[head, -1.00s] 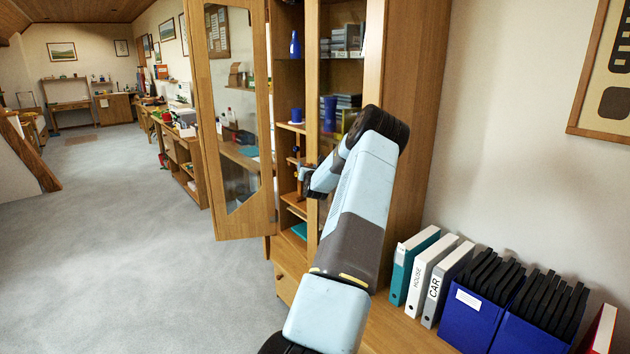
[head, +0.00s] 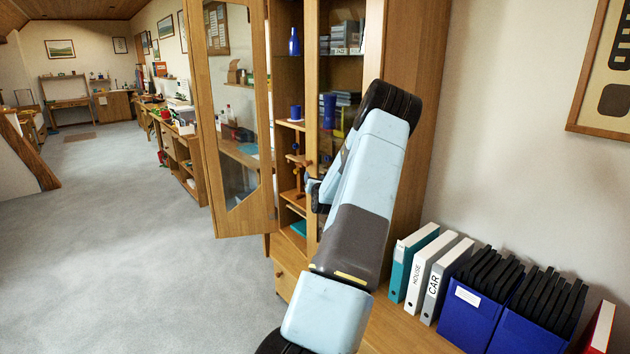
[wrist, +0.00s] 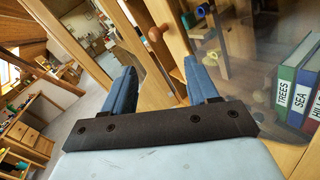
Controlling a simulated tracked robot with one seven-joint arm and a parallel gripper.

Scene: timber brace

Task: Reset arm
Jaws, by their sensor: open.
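My gripper (wrist: 161,78) shows in the wrist view with its two blue fingers apart and nothing between them. Beyond the fingertips is a wooden door edge with a round brown knob (wrist: 156,33); the gripper looks apart from it. In the head view my arm is bent in front of the tall wooden cabinet (head: 415,120), and most of the gripper is hidden behind the forearm. The cabinet's left glass door (head: 199,130) stands open. Its right glass door (head: 372,40) looks shut.
A blue bottle (head: 294,42) and a blue cup (head: 295,112) stand on the cabinet shelves. Binders (head: 418,272) and blue file boxes (head: 474,316) stand on the low wooden top at right. The grey floor (head: 130,250) at left is clear.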

